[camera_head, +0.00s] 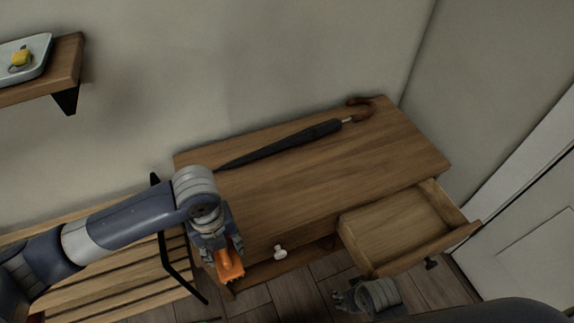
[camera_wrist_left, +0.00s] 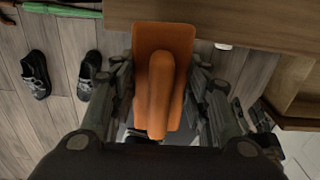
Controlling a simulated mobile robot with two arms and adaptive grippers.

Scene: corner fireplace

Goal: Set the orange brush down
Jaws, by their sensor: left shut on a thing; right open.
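The orange brush (camera_head: 229,265) is in my left gripper (camera_head: 225,252), in front of the left front edge of the wooden cabinet. In the left wrist view the orange brush (camera_wrist_left: 163,80) lies between the two fingers of my left gripper (camera_wrist_left: 163,95), which is shut on it. Its broad orange back and handle show; its far side is hidden. My right gripper (camera_head: 350,296) is at the bottom of the head view, below the open drawer, open and apart from the brush.
The wooden cabinet top (camera_head: 330,185) holds a dark umbrella (camera_head: 290,143) along the back; its front part is bare. An open, empty drawer (camera_head: 400,228) juts out at right. A slatted bench (camera_head: 120,285) stands left. Dark shoes (camera_wrist_left: 36,75) lie on the floor.

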